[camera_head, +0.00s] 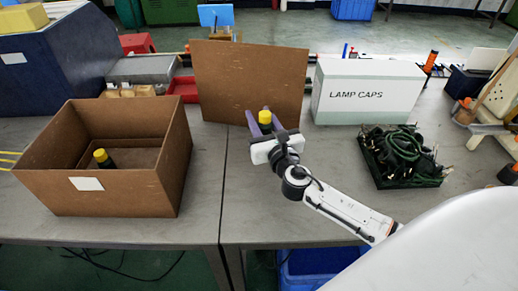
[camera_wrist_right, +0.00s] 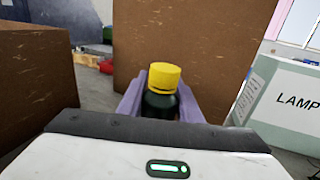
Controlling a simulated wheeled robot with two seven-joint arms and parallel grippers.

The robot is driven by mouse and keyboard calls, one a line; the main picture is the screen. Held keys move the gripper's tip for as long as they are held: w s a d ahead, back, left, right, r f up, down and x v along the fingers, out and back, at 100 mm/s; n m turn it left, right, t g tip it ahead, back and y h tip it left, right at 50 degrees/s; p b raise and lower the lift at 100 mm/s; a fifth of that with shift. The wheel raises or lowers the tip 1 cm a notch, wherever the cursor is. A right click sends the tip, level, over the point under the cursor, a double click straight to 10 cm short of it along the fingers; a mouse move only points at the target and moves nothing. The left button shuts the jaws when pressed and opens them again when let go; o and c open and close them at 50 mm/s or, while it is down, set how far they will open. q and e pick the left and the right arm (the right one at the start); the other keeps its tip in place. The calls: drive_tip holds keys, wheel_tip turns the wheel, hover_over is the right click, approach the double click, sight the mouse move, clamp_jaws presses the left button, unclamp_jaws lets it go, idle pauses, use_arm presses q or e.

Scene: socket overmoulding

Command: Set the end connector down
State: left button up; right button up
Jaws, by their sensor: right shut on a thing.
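The end connector (camera_head: 265,117) is a dark upright cylinder with a yellow cap. My right gripper (camera_head: 258,124) is shut on it, with a purple finger on each side. In the right wrist view the end connector (camera_wrist_right: 162,90) stands upright between the fingers (camera_wrist_right: 160,106). Its lower part is hidden by the gripper body, so I cannot tell whether it touches the table. A similar yellow-capped piece (camera_head: 102,158) is inside the open brown box (camera_head: 95,200) on the left. My left gripper is not in view.
A brown upright panel (camera_head: 250,80) stands just behind the held piece. A white LAMP CAPS box (camera_head: 368,98) and a black tray of dark green cables (camera_head: 400,180) are to the right. The grey tabletop (camera_head: 225,185) is bare between the brown box and my right arm.

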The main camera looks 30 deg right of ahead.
wheel_tip(320, 180, down, 4)
drive_tip(key=shift+f+b, duration=0.1)
drive_tip(key=shift+b, duration=0.6)
drive_tip(key=shift+f+b, duration=0.3)
drive_tip(key=shift+f, duration=0.35)
wheel_tip(320, 180, down, 2)
drive_tip(key=shift+f+b, duration=0.25)
drive_tip(key=shift+b, duration=0.4)
drive_tip(key=shift+f, duration=0.3)
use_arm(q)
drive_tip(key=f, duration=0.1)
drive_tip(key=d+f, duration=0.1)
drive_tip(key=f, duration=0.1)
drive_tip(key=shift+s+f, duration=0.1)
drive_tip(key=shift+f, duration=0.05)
use_arm(e)
drive_tip(key=o, duration=0.7)
drive_tip(key=shift+f, duration=0.15)
drive_tip(key=shift+c, duration=0.2)
drive_tip(key=o, duration=0.4)
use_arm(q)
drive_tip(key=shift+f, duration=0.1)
